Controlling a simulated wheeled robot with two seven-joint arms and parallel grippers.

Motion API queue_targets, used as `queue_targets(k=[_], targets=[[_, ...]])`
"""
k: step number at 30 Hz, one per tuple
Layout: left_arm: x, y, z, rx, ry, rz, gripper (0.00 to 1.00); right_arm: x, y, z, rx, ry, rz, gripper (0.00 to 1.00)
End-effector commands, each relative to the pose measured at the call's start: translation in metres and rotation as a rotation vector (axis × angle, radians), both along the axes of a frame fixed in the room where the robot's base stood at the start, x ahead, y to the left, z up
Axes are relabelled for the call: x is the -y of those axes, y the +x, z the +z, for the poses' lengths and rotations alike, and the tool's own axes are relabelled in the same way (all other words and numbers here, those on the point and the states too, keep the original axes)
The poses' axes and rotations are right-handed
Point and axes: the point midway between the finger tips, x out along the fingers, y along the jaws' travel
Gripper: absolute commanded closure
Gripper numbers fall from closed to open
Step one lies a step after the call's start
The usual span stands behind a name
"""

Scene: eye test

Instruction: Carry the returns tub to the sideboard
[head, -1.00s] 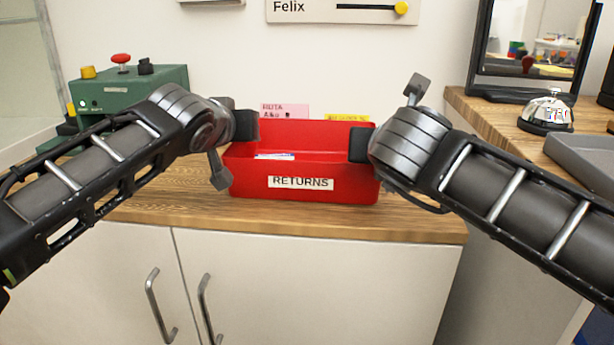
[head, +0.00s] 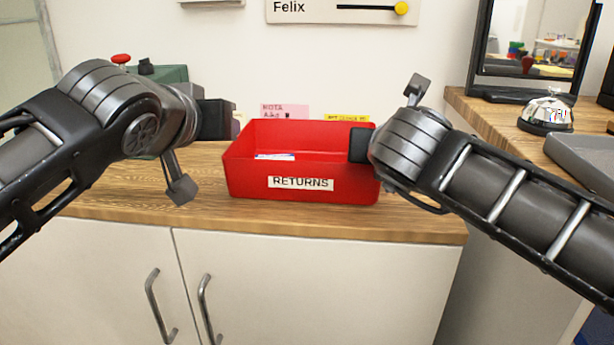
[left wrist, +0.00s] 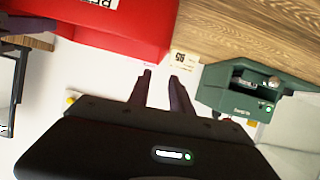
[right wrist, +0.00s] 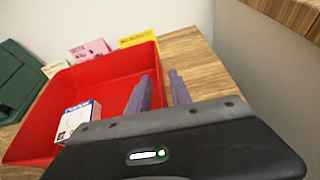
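The red returns tub (head: 245,181) sits upright on a wood-topped cabinet (head: 400,222), its RETURNS label facing me. A white and blue box (right wrist: 75,122) lies inside it. My left gripper (head: 220,119) is open and empty, off to the left of the tub; its two parted fingers (left wrist: 160,76) have nothing between them, with the tub (left wrist: 130,30) beyond. My right gripper (head: 360,145) is at the tub's right wall. In the right wrist view its fingers (right wrist: 160,76) stand apart, one on each side of that wall, seemingly not pressing it. The head view hides its fingertips.
A green machine (left wrist: 240,92) with a red button stands left of the tub. Pink (head: 285,110) and yellow (head: 347,118) cards are behind it. At right, another wooden counter holds a bell (head: 546,113), a grey tray (head: 590,160) and a black-framed mirror or screen (head: 530,45).

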Motion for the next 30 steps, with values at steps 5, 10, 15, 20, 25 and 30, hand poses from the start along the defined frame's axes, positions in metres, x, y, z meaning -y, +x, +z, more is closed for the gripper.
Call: queue_targets(k=[5, 10, 15, 20, 25, 30], targets=[[0.000, 0.000, 0.000, 0.000, 0.000, 0.000, 0.75, 0.000, -0.001, 0.000, 0.000, 0.000, 0.000, 0.75], [0.000, 0.000, 0.000, 0.000, 0.000, 0.000, 0.75, -0.001, -0.010, 0.005, 0.002, 0.000, 0.001, 0.75], [0.000, 0.001, 0.000, 0.000, 0.000, 0.000, 0.75, -0.003, -0.034, 0.015, 0.003, 0.002, 0.001, 0.75], [0.000, 0.001, 0.000, 0.000, 0.000, 0.000, 0.75, -0.005, -0.065, 0.028, 0.003, 0.002, 0.001, 0.75], [0.000, 0.001, 0.000, 0.000, 0.000, 0.000, 0.75, -0.008, -0.094, 0.040, 0.003, 0.000, 0.002, 0.75], [0.000, 0.001, 0.000, 0.000, 0.000, 0.000, 0.75, -0.009, -0.109, 0.045, 0.000, 0.000, 0.001, 0.75]])
